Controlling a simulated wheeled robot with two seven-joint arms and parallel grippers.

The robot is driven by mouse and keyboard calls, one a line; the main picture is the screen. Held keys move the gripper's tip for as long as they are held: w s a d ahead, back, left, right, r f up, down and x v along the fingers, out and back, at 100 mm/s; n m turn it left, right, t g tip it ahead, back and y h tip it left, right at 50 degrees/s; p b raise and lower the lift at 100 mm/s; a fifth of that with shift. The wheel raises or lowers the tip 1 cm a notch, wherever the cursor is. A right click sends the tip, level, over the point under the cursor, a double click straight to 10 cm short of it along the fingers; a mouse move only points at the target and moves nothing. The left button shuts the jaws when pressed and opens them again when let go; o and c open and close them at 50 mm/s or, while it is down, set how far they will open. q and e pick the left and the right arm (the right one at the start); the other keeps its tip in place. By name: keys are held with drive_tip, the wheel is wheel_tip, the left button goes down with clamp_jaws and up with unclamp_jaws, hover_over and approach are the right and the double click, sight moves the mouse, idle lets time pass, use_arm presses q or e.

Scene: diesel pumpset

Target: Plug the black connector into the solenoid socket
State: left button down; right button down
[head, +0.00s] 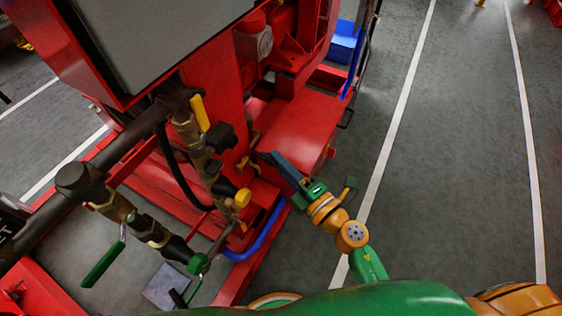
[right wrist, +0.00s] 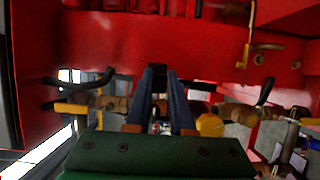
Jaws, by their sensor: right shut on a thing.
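My right gripper (head: 276,157) reaches in from the lower right in the head view, its dark blue-grey fingers pointing up and left over the red skid. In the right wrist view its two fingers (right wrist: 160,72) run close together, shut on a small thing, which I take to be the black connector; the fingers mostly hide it. A black block (head: 221,137) on the brass pipework, likely the solenoid, lies left of the fingertips, clearly apart from them. Its socket is too small to make out. My left gripper is not in view.
The dark pipe (head: 130,140) with brass valves, yellow handles and a green lever (head: 103,265) stands on the left. A red upright panel (head: 212,85) rises behind the block. A blue hose (head: 258,241) curves below. The grey floor (head: 455,160) at right is clear.

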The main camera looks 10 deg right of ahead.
sight(267, 162)
drive_tip(key=shift+w+a, duration=0.15)
drive_tip(key=shift+w, duration=0.1)
drive_tip(key=shift+s+d+r, duration=0.15)
drive_tip(key=shift+s+d, duration=0.15)
drive_tip(key=shift+s, duration=0.15)
drive_tip(key=shift+w+a+p, duration=0.15)
drive_tip(key=shift+w+a, duration=0.75)
drive_tip(key=shift+a, duration=0.3)
drive_tip(key=shift+w+a+p, duration=0.15)
drive_tip(key=shift+w+a, duration=0.7)
drive_tip(key=shift+a, duration=0.3)
drive_tip(key=shift+w+a, duration=0.45)
drive_tip(key=shift+a, duration=0.15)
drive_tip(key=shift+w+a, duration=0.4)
drive_tip(key=shift+a, duration=0.15)
drive_tip(key=c, duration=0.7)
unclamp_jaws()
drive_tip(key=shift+a, duration=0.15)
